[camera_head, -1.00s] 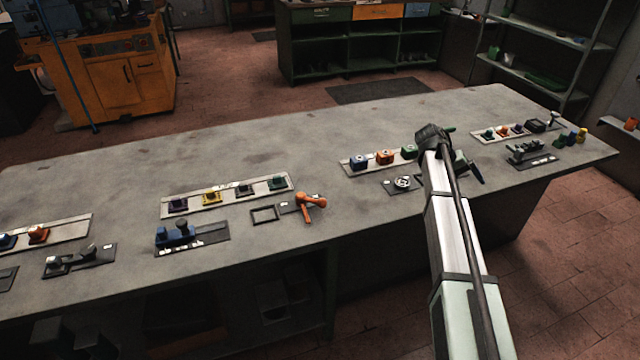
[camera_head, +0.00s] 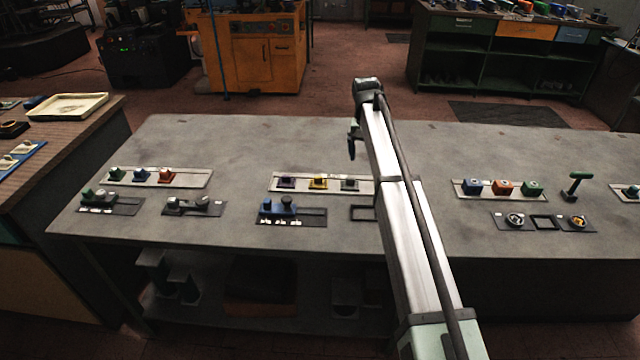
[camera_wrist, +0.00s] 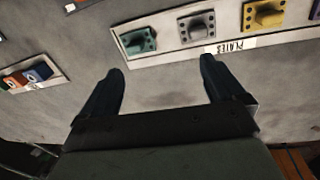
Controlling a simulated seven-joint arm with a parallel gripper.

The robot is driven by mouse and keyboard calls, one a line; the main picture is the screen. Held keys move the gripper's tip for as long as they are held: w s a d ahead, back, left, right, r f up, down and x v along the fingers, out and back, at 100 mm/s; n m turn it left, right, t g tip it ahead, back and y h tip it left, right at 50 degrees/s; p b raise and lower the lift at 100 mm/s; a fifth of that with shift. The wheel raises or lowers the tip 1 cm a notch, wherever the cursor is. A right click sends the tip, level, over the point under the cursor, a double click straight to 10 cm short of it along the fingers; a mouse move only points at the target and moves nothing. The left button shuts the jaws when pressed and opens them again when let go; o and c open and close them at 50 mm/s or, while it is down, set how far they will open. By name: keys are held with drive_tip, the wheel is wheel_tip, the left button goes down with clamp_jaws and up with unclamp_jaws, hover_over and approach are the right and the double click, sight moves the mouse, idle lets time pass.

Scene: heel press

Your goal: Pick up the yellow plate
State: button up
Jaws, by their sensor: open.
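The yellow plate (camera_head: 318,183) sits on a pale strip (camera_head: 287,192) on the grey workbench, between a purple plate (camera_head: 287,181) and a grey plate (camera_head: 349,184). In the wrist view, the yellow plate (camera_wrist: 264,14) is at the upper right, with a raised block and holes, partly cut off by the top edge. My gripper (camera_wrist: 162,68) is open and empty. Its fingers point towards the strip labelled PLATES, below the green plate (camera_wrist: 139,41) and grey plate in the picture. In the head view, the gripper shows only as a dark part beside my arm.
A blue fixture (camera_head: 278,207) and a dark square frame (camera_head: 363,213) lie in front of the strip. Strips with coloured parts stand left (camera_head: 200,179) and right (camera_head: 457,190). The bench behind the strips is clear.

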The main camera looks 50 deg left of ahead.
wheel_tip(320, 180, up, 2)
drive_tip(key=n+g+y, duration=0.1)
hover_over(318, 177)
wheel_tip(318, 177, down, 7)
drive_tip(key=shift+d+f, duration=0.1)
drive_tip(key=shift+d, duration=0.05)
drive_tip(key=shift+w+a+f, duration=0.1)
drive_tip(key=shift+f, duration=1.45)
drive_tip(key=shift+a+f, duration=0.1)
drive_tip(key=shift+f, duration=1.4)
drive_tip(key=c, duration=1.3)
